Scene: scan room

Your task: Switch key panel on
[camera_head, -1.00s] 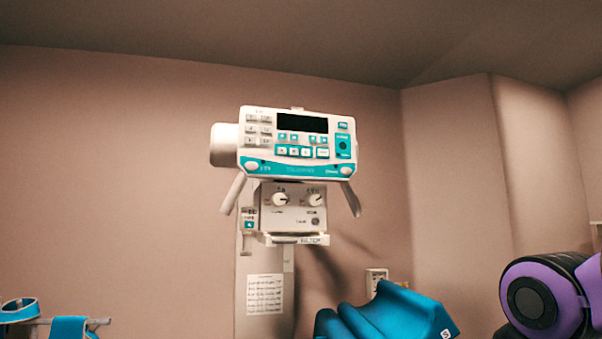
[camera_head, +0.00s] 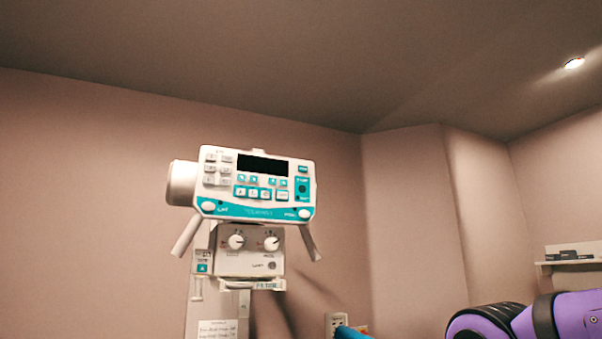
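The key panel (camera_head: 257,183) is a white and teal control unit in the head view, left of centre. It has a dark, blank display (camera_head: 262,166), grey keys on its left and teal-edged buttons below the display. A lower white box with two round knobs (camera_head: 249,249) hangs under it, and two handles slant down at its sides. A purple and black part of my arm (camera_head: 560,318) shows at the bottom right, well apart from the panel. My gripper is out of view.
A pale column with a paper label (camera_head: 217,329) stands below the panel. A wall outlet (camera_head: 337,322) and a bit of a blue object (camera_head: 352,333) are at the bottom. A shelf (camera_head: 575,262) is at the right. The space between panel and arm looks clear.

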